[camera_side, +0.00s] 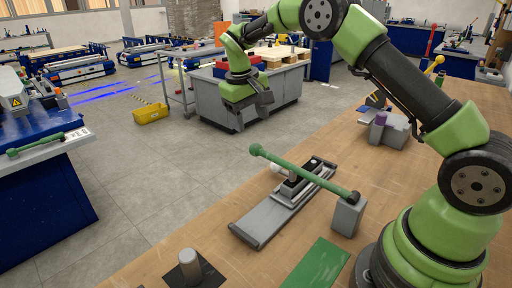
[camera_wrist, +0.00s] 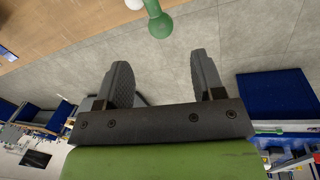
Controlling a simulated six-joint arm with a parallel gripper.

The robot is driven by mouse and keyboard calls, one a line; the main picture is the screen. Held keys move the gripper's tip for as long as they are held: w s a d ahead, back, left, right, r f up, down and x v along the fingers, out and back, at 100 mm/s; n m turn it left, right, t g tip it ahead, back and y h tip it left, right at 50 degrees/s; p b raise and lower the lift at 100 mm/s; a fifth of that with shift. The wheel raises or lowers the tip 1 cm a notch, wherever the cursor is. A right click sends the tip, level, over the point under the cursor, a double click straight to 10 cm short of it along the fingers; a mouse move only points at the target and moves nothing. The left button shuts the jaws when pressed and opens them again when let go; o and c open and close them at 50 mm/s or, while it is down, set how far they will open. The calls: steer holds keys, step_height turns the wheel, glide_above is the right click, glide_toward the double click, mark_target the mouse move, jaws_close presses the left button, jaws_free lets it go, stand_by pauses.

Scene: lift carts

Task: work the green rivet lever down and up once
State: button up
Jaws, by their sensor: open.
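The green lever (camera_side: 305,172) runs from a grey block (camera_side: 347,214) on the wooden bench, over a grey rail base (camera_side: 262,217), to a round green knob (camera_side: 257,150) at its far left end. The lever stands clear above the base. In the wrist view the green knob end (camera_wrist: 160,26) shows at the top, ahead of the fingers. My gripper (camera_side: 252,112) hangs above and beyond the knob, apart from it. In the wrist view the two fingers (camera_wrist: 160,65) are spread wide with nothing between them.
Another green lever (camera_side: 35,143) lies on a blue bench at the left. A grey post (camera_side: 190,266) and a green plate (camera_side: 319,267) are on the wooden bench's near part. A grey fixture with a purple part (camera_side: 385,129) stands at the right. Floor is open beyond the bench edge.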

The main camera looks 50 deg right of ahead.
mark_target(255, 144)
steer(key=f, duration=0.3)
steer(key=d+f, duration=0.1)
steer(key=f, duration=0.5)
steer(key=shift+s+d+f, duration=0.1)
steer(key=shift+s+d, duration=0.1)
steer(key=shift+d, duration=0.15)
jaws_close()
steer(key=r+t, duration=0.1)
steer(key=r, duration=0.1)
steer(key=s+r+t, duration=0.1)
steer(key=r, duration=0.2)
steer(key=r+t, duration=0.1)
steer(key=r, duration=0.2)
steer(key=shift+s+t, duration=0.3)
steer(key=shift+s, duration=0.1)
steer(key=s+r+t, duration=0.4)
steer(key=s+r, duration=1.1)
steer(key=s, duration=0.2)
steer(key=shift+s+m, duration=0.25)
steer(key=shift+m, duration=0.05)
steer(key=shift+r, duration=0.1)
